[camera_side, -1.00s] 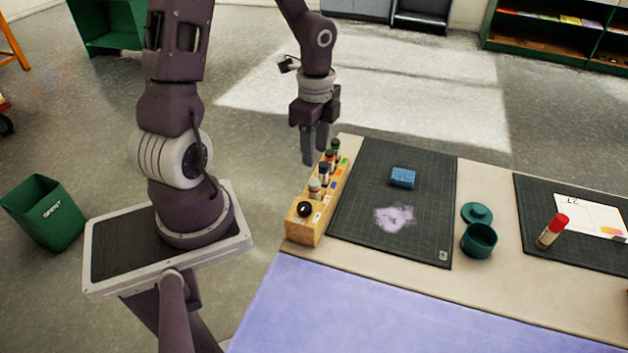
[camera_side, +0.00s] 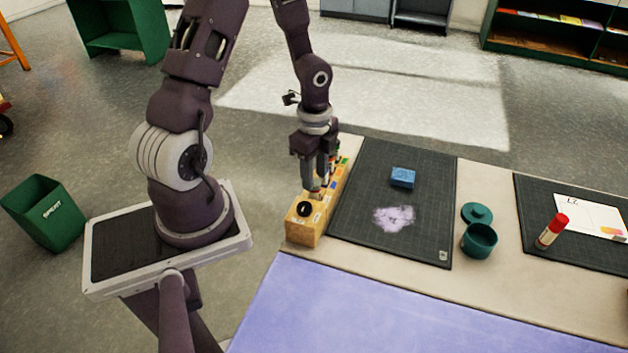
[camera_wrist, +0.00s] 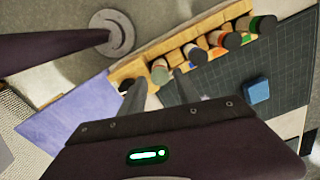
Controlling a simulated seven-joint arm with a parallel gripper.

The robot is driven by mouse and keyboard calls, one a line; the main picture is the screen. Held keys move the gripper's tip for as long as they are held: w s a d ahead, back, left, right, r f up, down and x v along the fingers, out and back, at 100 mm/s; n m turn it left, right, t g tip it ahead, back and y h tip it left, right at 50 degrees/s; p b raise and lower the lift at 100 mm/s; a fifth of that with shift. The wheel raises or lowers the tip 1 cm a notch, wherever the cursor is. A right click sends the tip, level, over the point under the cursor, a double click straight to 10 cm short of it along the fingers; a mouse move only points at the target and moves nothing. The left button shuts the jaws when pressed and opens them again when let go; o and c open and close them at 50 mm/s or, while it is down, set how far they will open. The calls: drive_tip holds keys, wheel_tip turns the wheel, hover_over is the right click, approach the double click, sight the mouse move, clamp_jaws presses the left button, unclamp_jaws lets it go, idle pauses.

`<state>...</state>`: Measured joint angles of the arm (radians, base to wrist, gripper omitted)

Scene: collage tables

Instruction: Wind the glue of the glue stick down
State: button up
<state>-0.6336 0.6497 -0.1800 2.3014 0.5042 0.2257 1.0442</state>
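A wooden rack (camera_side: 305,229) on the table's left edge holds several upright sticks with different coloured tops. One has a pale grey-green top (camera_wrist: 160,72); I cannot tell for sure that it is the glue stick. My gripper (camera_side: 315,188) points down at the rack around this stick. In the wrist view my fingers (camera_wrist: 156,84) are apart, one on each side of the pale top, with visible gaps.
A dark mat (camera_side: 350,230) carries a blue block (camera_side: 402,177) and a pale purple smudge (camera_side: 394,218). A green pot (camera_side: 479,241) stands beside its lid (camera_side: 476,213). A white card (camera_side: 592,217) lies on the right mat. The purple front area (camera_side: 400,310) is clear.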

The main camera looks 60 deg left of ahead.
drive_tip(key=shift+f, duration=0.2)
idle(0.4)
drive_tip(key=shift+f, duration=0.3)
